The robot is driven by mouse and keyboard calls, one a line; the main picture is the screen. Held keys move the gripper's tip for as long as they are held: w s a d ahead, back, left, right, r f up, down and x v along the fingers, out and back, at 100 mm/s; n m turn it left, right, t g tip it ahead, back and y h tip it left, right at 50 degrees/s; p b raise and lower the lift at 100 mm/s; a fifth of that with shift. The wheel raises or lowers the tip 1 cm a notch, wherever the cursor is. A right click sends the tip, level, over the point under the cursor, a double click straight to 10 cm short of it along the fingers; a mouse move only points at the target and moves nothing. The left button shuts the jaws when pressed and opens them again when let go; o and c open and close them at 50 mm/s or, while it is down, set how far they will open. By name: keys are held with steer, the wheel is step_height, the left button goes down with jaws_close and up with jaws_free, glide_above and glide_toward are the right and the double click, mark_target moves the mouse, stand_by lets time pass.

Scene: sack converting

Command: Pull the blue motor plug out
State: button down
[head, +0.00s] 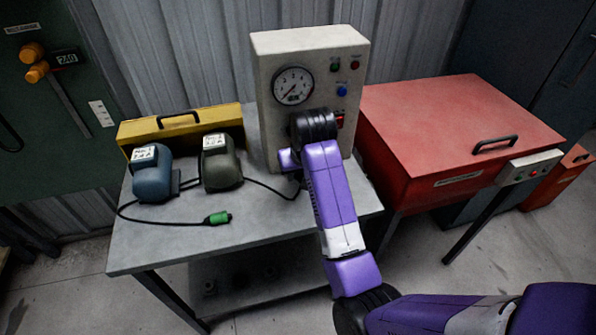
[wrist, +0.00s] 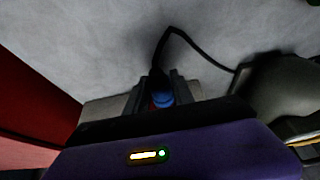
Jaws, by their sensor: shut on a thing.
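The blue plug (wrist: 162,99) shows between the two dark fingers of my gripper (wrist: 160,88) in the wrist view, with a small red patch beside it. My gripper is shut on the plug. A black cable (wrist: 169,45) runs from the plug over the grey tabletop. In the head view the arm reaches to the lower front of the beige control box (head: 272,75) and hides the fingers, the plug and any socket there. I cannot tell whether the plug is seated. A cable from the dark olive motor (head: 221,168) leads toward the gripper.
A blue motor (head: 152,180) and a loose green plug (head: 218,218) on a cable lie on the grey table (head: 150,245). A yellow toolbox (head: 190,125) stands behind. A red cabinet (head: 450,125) is at the right. The table's front left is clear.

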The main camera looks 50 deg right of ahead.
steer(key=shift+s+a+p, duration=0.65)
steer(key=shift+s, duration=0.25)
steer(key=shift+s+a+p, duration=0.6)
steer(key=shift+s, duration=0.3)
steer(key=shift+r, duration=0.1)
